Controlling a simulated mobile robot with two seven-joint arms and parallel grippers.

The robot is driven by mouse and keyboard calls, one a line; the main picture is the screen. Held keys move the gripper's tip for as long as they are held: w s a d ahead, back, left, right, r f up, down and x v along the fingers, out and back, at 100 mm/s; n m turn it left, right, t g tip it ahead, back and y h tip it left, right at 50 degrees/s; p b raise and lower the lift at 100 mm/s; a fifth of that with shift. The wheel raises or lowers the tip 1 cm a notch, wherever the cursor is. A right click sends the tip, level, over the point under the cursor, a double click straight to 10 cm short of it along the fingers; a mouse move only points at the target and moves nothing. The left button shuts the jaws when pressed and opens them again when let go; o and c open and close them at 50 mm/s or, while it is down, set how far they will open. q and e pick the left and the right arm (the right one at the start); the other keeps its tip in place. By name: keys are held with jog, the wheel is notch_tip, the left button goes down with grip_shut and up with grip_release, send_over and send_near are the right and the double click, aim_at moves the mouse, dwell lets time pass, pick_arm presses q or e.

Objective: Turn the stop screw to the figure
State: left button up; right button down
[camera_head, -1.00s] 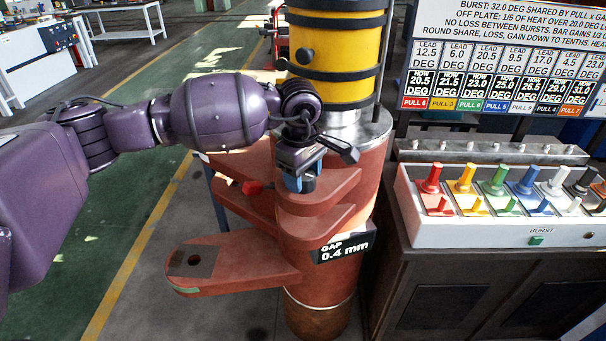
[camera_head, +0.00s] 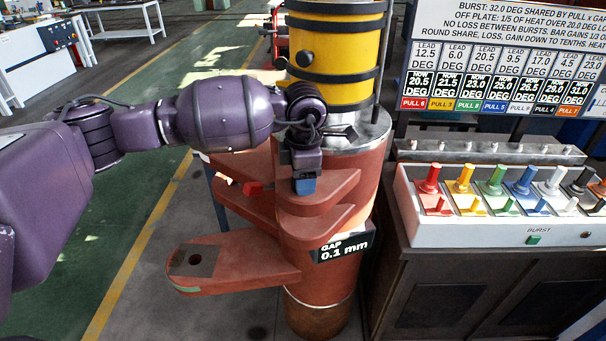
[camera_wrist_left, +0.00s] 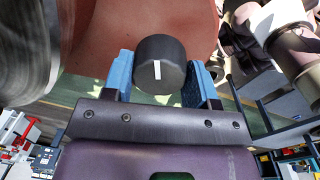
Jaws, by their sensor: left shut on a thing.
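The stop screw's black knob (camera_wrist_left: 160,70) shows in the left wrist view, with a white pointer line on its face. My left gripper (camera_wrist_left: 160,84) has its blue fingers on both sides of the knob and is shut on it. In the head view my left gripper (camera_head: 304,184) reaches down onto the upper red arm of the section bender (camera_head: 335,195) and hides the knob. My right gripper is not in view.
A control box (camera_head: 500,235) with several coloured levers stands to the right. Above it a sign board (camera_head: 500,75) lists lead and now figures in degrees. A yellow cylinder (camera_head: 335,50) tops the red column. A lower red arm (camera_head: 235,262) juts left over open floor.

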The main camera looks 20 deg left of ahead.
pick_arm(q)
jog(key=shift+n, duration=0.6)
jog(key=o, duration=0.9)
jog(key=shift+r, duration=0.1)
jog(key=r, duration=1)
jog(key=shift+s+d+r, duration=0.2)
jog(key=shift+s+r, duration=0.1)
jog(key=shift+r, duration=0.05)
